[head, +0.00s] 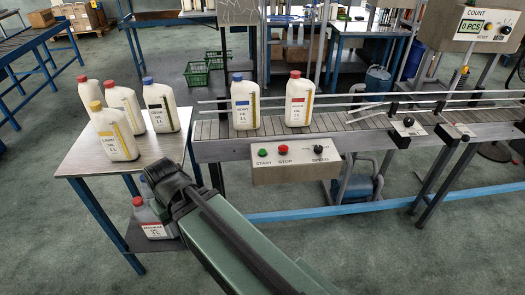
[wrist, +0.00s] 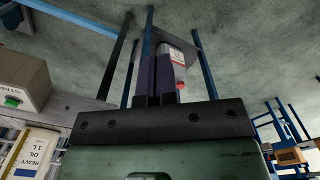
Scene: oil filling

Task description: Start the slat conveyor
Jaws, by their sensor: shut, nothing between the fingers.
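The slat conveyor (head: 348,143) runs across the head view. In the wrist view, the box (wrist: 35,65) and green button (wrist: 12,102) show at the left edge. My gripper (head: 155,171) is left of the box, beside the side table's right edge, apart from the button. Its fingers (wrist: 155,68) are shut and empty in the wrist view.
A blue-capped bottle (head: 244,104) and a red-capped bottle (head: 299,103) stand on the slats. Several bottles stand on the side table (head: 88,158); others sit on its lower shelf. The counter (head: 475,25) reads 0 PCS. Floor in front of the box is clear.

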